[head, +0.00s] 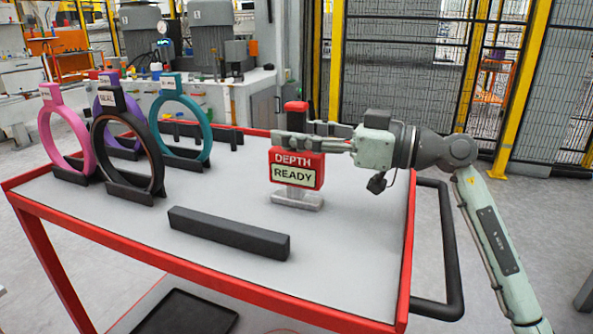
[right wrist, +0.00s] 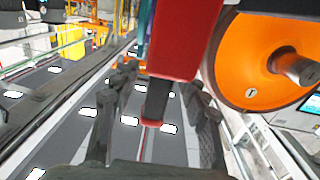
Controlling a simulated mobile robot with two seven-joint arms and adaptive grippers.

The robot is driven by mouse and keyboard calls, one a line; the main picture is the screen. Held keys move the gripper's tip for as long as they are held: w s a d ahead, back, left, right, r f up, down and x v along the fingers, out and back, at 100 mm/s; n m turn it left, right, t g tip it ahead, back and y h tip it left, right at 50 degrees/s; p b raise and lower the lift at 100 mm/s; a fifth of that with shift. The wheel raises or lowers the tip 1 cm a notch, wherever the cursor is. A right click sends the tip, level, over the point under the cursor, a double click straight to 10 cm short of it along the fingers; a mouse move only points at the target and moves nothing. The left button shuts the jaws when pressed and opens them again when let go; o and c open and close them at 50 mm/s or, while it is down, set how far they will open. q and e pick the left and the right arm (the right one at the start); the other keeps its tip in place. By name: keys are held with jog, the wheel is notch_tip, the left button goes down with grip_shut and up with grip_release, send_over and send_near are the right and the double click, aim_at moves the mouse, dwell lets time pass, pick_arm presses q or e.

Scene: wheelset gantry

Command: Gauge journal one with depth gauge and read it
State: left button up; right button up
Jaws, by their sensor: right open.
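The depth gauge (head: 297,160) stands upright on the red-rimmed cart. It has a red body marked "DEPTH", a pale display reading "READY", a grey foot and a dark neck with a red cap. My right gripper (head: 300,134) comes in level from the right, its open fingers at the gauge's neck, just above the body. In the right wrist view the red gauge (right wrist: 177,40) lies between the spread fingers (right wrist: 152,110); contact cannot be told. A large orange disc with a grey shaft stub (right wrist: 262,62) shows at the right there; no journal number is readable. My left gripper is out of view.
The cart top (head: 345,215) is clear right of the gauge. A dark bar (head: 228,233) lies in front. Pink (head: 68,140), black (head: 127,145), purple and teal (head: 183,115) rings stand in holders at the left. A black handle (head: 452,250) juts from the cart's right side.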

grip_shut()
dwell(0.3)
jog(key=shift+r, duration=0.2)
